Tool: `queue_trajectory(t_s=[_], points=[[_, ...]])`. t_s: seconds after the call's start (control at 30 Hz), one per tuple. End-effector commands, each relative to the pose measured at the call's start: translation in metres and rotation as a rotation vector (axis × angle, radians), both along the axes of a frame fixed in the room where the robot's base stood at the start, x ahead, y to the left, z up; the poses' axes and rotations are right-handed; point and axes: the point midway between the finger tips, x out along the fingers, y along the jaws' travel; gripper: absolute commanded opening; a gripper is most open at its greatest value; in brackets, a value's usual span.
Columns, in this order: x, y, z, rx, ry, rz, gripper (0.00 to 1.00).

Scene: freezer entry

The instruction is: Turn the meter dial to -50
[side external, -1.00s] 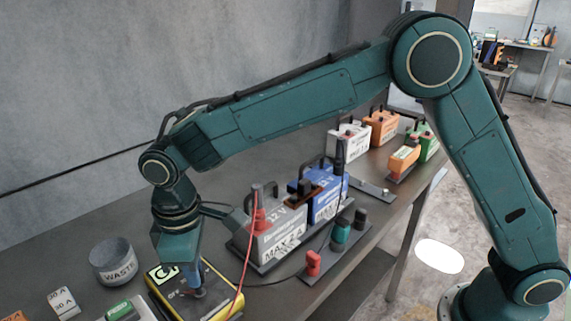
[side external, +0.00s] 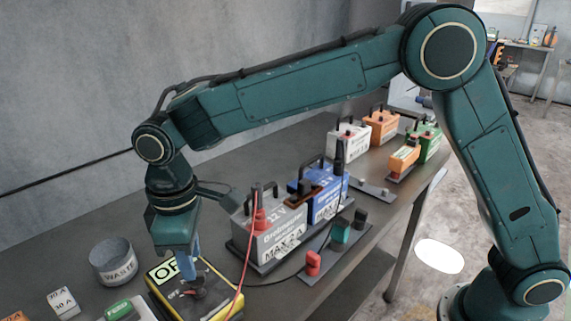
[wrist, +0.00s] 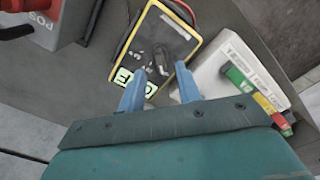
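The meter is a yellow-edged black box (side external: 216,305) lying on the bench at the lower left of the side external view. It also shows at the top centre of the wrist view (wrist: 184,24). Its pale green display (side external: 163,270) shows the letters "OF", the rest being hidden by my gripper. The dark dial (side external: 196,290) is partly hidden below the blue fingers. My gripper (wrist: 161,70) is over the meter, its two blue fingers apart with nothing held between them. The fingertips appear close above the dial; whether they touch it I cannot tell.
A red lead (side external: 244,262) and a black cable run to the meter. A grey and a blue battery (side external: 327,203) stand to its right. A WASTE cup (side external: 112,262) stands to its left.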

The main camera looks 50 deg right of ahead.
Motion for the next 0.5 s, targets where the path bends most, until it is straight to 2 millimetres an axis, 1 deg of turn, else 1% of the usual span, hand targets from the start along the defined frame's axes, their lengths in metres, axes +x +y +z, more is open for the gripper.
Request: queue_trajectory(t_s=[0.03,0.3,0.5], points=[[0.001,0.000,0.009,0.003,-0.004,0.000,0.34],[0.000,0.000,0.056,0.003,-0.004,0.000,0.34],[0.000,0.000,0.085,0.002,-0.003,0.000,0.34]])
